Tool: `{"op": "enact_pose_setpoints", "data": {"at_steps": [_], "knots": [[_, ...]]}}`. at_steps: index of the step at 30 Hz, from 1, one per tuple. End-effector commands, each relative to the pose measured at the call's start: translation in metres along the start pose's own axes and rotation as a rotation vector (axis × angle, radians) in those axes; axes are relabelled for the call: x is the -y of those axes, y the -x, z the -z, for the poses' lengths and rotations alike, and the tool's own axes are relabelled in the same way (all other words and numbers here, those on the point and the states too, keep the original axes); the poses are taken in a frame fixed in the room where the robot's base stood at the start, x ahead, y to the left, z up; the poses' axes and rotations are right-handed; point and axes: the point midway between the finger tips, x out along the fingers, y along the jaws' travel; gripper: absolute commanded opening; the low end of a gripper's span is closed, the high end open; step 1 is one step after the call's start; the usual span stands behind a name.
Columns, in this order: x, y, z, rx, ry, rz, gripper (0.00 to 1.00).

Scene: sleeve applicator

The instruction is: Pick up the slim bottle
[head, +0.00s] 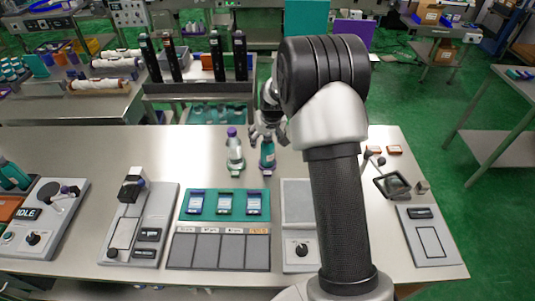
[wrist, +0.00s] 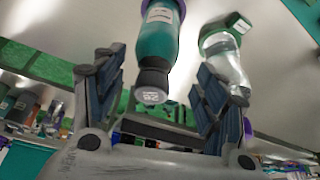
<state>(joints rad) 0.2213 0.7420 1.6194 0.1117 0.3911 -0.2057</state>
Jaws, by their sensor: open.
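Two bottles stand upright, side by side, at the back of the bench. One is a teal bottle (head: 267,155) with a dark cap and a purple base. The other, to its left, is a clear bottle (head: 235,153) with a purple cap and green base. Which one is the slim bottle is not clearly marked. My gripper (head: 268,134) is open at the teal bottle's top. In the wrist view, the teal bottle (wrist: 157,42) has its cap between the spread fingers (wrist: 157,72), with gaps visible. The clear bottle (wrist: 226,60) is partly hidden behind the right finger.
A teal tray (head: 228,218) with several small labelled items lies in front of the bottles. Bench devices stand on both sides, including a press-like unit (head: 137,222) at left. A rack with dark upright tools (head: 216,56) is behind. Bare bench lies left of the bottles.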

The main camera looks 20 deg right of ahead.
Motion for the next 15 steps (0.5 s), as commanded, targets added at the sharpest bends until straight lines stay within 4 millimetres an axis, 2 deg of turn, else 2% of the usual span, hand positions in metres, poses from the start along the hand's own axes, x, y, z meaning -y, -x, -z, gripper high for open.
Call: {"op": "enact_pose_setpoints", "data": {"at_steps": [9,15], "knots": [[-0.007,-0.045,0.001,0.002,0.0,0.0,0.66],[-0.007,-0.05,0.002,0.0,0.0,-0.001,0.66]]}}
